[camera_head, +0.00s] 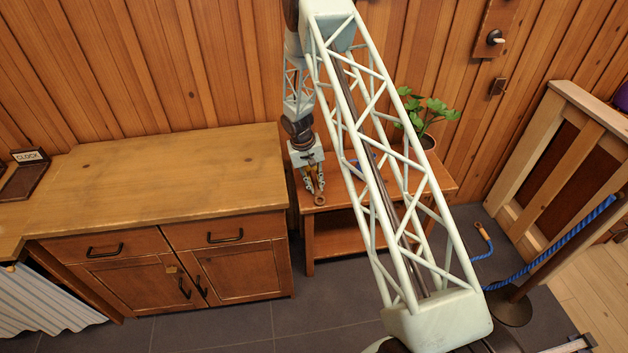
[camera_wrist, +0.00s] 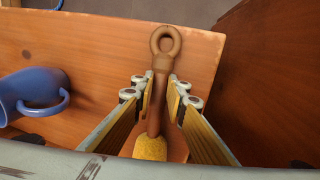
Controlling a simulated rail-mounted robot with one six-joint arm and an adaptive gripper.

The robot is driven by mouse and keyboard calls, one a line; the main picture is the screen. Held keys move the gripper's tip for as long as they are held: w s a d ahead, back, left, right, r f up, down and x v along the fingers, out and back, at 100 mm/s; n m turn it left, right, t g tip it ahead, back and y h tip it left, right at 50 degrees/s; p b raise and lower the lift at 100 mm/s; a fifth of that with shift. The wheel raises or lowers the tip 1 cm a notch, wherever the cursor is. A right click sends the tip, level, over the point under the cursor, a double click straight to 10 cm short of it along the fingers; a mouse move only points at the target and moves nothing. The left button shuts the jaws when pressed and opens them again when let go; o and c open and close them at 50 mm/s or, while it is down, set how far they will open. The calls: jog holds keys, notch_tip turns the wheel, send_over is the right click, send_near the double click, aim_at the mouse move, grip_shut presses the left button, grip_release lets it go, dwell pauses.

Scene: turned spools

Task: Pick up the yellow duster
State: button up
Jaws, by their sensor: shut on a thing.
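The yellow duster (camera_wrist: 150,148) has a brown handle with a ring at its end and a yellow head. In the wrist view the handle runs between the two fingers of my gripper (camera_wrist: 161,92), with the ring beyond the fingertips. The yellow head is partly hidden at the lower edge of that view. My gripper is shut on the handle. In the head view my gripper (camera_head: 313,183) is at the left end of the small wooden bench, and the duster's ring (camera_head: 320,199) shows below the fingers. I cannot tell whether the duster touches the bench top.
A blue mug (camera_wrist: 32,92) lies left of the duster on the bench (camera_wrist: 85,50). A potted plant (camera_head: 428,115) stands on the bench's far side. A wooden cabinet (camera_head: 160,180) stands close at left. A rope barrier (camera_head: 560,240) stands at right.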

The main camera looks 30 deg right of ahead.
jog(key=shift+r, duration=0.15)
jog(key=shift+r, duration=1.5)
jog(key=shift+s+r, duration=0.1)
jog(key=shift+s, duration=0.05)
jog(key=s+a+r+b, duration=0.1)
jog(key=s+a, duration=0.3)
jog(key=s, duration=1.1)
jog(key=shift+a+r+b, duration=0.2)
jog(key=shift+b, duration=0.1)
jog(key=shift+w+r, duration=0.1)
jog(key=shift+r, duration=0.05)
